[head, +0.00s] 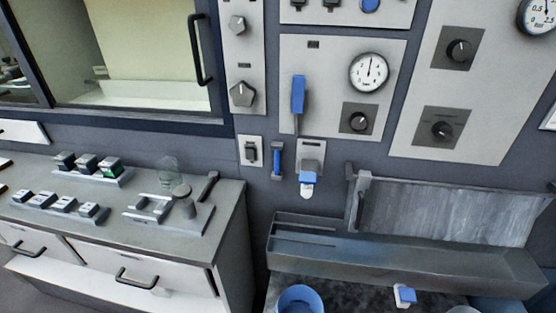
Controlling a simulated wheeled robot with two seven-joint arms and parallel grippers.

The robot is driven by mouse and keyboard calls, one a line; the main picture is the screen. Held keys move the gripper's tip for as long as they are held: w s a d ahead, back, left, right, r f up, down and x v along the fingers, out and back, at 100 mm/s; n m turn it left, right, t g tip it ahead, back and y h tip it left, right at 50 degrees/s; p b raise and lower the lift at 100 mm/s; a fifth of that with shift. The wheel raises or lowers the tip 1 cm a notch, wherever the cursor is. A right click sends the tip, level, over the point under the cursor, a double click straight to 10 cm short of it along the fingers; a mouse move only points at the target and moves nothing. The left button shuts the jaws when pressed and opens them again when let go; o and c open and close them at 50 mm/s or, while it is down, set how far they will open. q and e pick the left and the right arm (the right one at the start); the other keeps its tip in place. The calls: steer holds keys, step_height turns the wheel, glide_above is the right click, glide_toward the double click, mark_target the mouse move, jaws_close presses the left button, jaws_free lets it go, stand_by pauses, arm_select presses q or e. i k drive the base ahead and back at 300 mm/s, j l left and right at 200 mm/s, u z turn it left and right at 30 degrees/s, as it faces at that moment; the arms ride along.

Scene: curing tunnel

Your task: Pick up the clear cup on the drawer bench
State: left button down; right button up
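A faint see-through shape, which looks like the clear cup (168,167), stands at the back of the drawer bench (232,190), against the wall. Its outline is hard to make out against the wall and bench top. A grey fixture with a round knob (182,191) and a lever is just in front and to the right of it. Neither of my grippers shows in the head view.
Several small switch blocks (62,203) sit on the bench's left part. Black-handled drawers (137,278) form its front. A grey trough (400,262) and a blue bucket (299,299) are to the right. Panels with dials (369,72) cover the wall.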

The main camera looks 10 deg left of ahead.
mark_target(168, 171)
steer(key=j+u, duration=0.1)
steer(key=u, duration=0.25)
steer(key=k+j+u, duration=0.1)
steer(key=u, duration=0.2)
steer(key=j+u, duration=0.1)
steer(key=u, duration=0.25)
steer(key=i+j+z, duration=0.1)
steer(key=j+z, duration=1.15)
steer(key=j, duration=0.15)
steer(key=j+z, duration=0.4)
steer(key=k+j+z, duration=0.2)
steer(key=j+z, duration=0.2)
steer(key=j, duration=0.1)
